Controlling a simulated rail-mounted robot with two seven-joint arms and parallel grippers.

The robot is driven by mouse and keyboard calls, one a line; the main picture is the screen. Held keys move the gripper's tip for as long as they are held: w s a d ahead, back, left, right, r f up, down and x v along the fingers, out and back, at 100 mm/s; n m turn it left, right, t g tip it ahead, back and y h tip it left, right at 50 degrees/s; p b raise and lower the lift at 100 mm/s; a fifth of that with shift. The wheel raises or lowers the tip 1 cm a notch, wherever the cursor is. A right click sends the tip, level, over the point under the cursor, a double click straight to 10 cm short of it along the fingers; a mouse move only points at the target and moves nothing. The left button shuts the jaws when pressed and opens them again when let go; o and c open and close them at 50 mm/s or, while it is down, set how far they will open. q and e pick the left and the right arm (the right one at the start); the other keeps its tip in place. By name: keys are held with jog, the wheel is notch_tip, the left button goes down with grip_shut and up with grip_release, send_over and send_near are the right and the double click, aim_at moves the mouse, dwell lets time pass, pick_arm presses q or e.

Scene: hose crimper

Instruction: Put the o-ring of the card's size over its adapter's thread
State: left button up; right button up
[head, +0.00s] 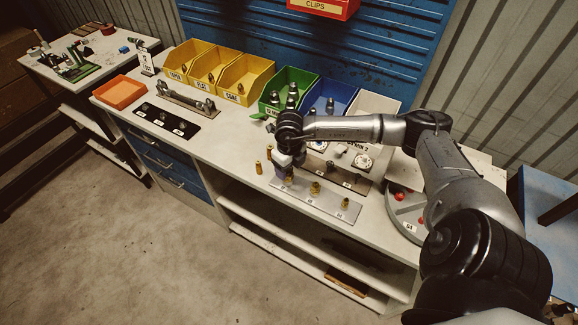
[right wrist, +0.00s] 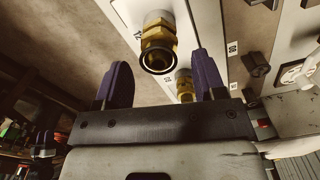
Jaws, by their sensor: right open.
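My right gripper (head: 286,163) is over the left end of the grey adapter plate (head: 312,200). In the right wrist view its two purple fingers (right wrist: 164,72) are apart. A brass adapter (right wrist: 158,30) shows between and beyond them; its end has a dark round rim, and I cannot tell if that is an o-ring. A second brass adapter (right wrist: 185,85) shows behind it. In the head view the plate's middle adapter (head: 315,188) and right adapter (head: 344,203) stand upright; the left one is partly hidden by the gripper. A white card (head: 146,62) stands at the back left, its print unreadable.
Two brass pieces stand left of the plate, one a front piece (head: 258,167). Yellow bins (head: 246,88), a green bin (head: 290,90) and a blue bin (head: 327,98) line the back. A round grey tray (head: 408,226) is at right. The front middle bench is clear.

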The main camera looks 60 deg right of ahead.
notch_tip(320, 180, up, 14)
dwell(0.6)
jog(key=shift+d+f, duration=0.1)
